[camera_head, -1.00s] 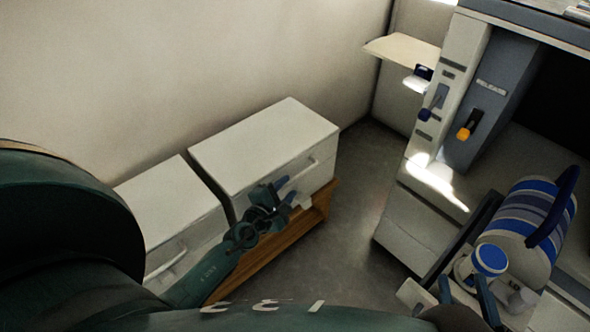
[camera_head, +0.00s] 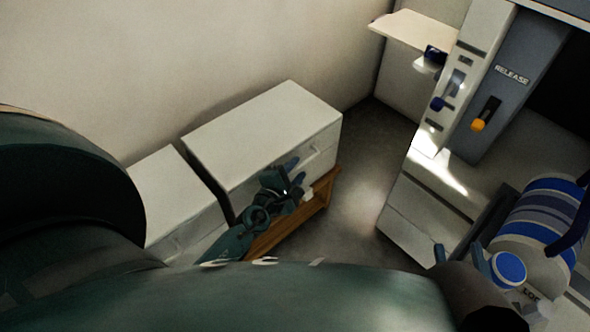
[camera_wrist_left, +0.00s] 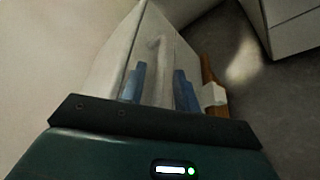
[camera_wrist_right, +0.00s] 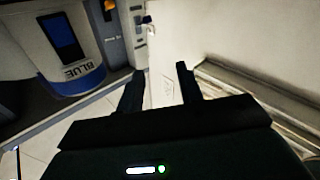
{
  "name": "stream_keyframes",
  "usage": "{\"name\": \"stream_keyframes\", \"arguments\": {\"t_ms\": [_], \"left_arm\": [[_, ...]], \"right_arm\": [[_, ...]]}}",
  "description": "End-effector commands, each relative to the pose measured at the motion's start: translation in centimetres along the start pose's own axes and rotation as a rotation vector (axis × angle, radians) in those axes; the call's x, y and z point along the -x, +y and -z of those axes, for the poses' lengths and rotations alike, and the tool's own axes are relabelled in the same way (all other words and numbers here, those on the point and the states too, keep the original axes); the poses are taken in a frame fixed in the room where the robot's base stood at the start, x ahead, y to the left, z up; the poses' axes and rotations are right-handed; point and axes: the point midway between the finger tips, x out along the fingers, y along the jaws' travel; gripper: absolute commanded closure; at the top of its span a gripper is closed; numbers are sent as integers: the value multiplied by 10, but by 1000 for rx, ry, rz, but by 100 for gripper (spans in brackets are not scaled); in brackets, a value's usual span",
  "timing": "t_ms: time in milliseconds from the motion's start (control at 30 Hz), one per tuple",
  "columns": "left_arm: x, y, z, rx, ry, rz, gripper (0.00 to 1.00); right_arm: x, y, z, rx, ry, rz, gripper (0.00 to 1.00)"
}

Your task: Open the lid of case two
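Two white cases stand side by side on a low wooden stand (camera_head: 322,192) against the wall. The larger one is the right case (camera_head: 265,130), with its lid down and a handle (camera_head: 312,155) on its front. The left case (camera_head: 165,190) is partly hidden by my arm; its lid is also down. I see no number on either. My left gripper (camera_head: 296,180) is in front of the right case. In the left wrist view its blue fingers (camera_wrist_left: 158,86) are apart, with the handle (camera_wrist_left: 155,48) ahead, between them in the picture. My right gripper (camera_wrist_right: 160,88) is open and empty.
A grey-and-white machine (camera_head: 480,85) with a yellow lever (camera_head: 480,124) stands at the right. A blue-striped canister (camera_head: 540,215) is near my right gripper. A small shelf (camera_head: 412,30) juts from the back corner. The floor (camera_head: 365,190) between stand and machine is clear.

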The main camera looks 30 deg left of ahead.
Motion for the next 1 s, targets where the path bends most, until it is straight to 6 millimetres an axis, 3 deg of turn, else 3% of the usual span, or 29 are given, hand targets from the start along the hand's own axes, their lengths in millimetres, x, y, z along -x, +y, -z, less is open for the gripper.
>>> {"name": "stream_keyframes", "arguments": {"t_ms": [367, 1000], "left_arm": [[0, 0, 0, 0, 0, 0, 100], [2, 8, -5, 17, 0, 6, 100]], "right_arm": [[0, 1, 0, 2, -1, -2, 64], [0, 6, 4, -15, -56, -10, 64]]}}
